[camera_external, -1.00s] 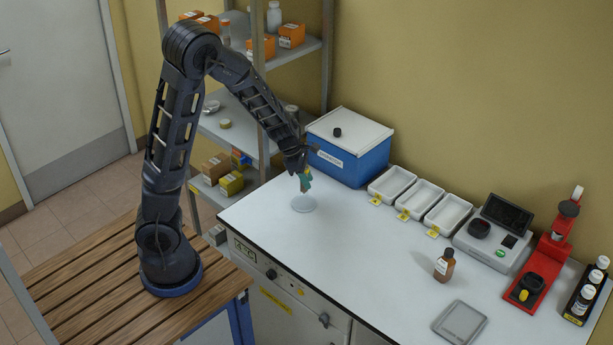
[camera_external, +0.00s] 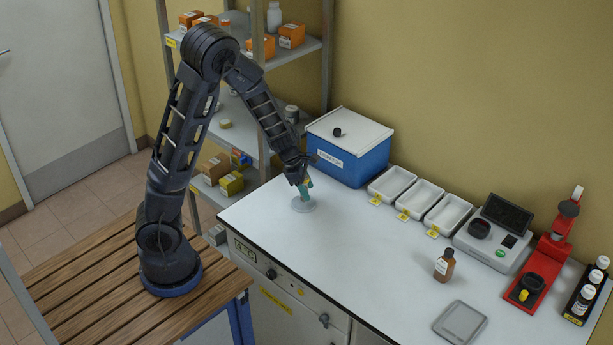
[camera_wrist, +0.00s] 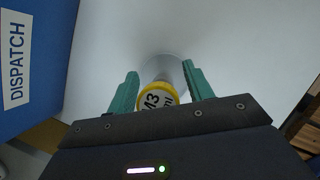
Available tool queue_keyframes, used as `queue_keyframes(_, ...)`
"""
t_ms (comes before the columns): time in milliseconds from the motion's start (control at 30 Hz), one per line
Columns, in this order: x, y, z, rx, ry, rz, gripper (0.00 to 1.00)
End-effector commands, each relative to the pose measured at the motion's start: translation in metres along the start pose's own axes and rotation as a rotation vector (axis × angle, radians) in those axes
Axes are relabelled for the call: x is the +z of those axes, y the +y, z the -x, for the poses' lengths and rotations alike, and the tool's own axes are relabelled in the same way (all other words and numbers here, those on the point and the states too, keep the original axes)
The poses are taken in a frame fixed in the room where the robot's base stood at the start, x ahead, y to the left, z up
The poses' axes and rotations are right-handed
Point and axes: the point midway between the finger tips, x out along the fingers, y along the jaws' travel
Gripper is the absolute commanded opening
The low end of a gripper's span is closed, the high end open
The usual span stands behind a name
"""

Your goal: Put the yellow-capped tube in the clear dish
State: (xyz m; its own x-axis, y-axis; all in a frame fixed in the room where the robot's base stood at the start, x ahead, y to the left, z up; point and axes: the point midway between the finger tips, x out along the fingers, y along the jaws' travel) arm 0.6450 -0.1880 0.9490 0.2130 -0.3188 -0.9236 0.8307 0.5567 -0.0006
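The tube with a yellow cap (camera_wrist: 157,95) is between the two teal fingers of my gripper (camera_wrist: 160,72) in the wrist view. The cap faces the camera, and the body extends away over the round clear dish (camera_wrist: 148,62). The fingers look apart, with a gap beside the tube body. In the external view my gripper (camera_external: 305,187) is low over the clear dish (camera_external: 303,207) on the white bench. A bit of yellow cap (camera_external: 309,182) shows by the fingers. Whether the tube's lower end touches the dish is hard to tell.
A blue dispatch box (camera_external: 350,160) with a white lid stands close behind my gripper. Three white trays (camera_external: 420,198) lie to its right. A brown bottle (camera_external: 444,266) stands farther right. The bench around the dish is clear.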

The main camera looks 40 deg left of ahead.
Motion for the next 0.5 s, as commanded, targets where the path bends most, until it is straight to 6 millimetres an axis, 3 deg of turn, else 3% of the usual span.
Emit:
queue_keyframes(333,0.001,0.000,0.003,0.000,0.000,-0.002,0.51)
queue_keyframes(500,0.002,0.000,0.019,0.000,-0.003,-0.002,0.51)
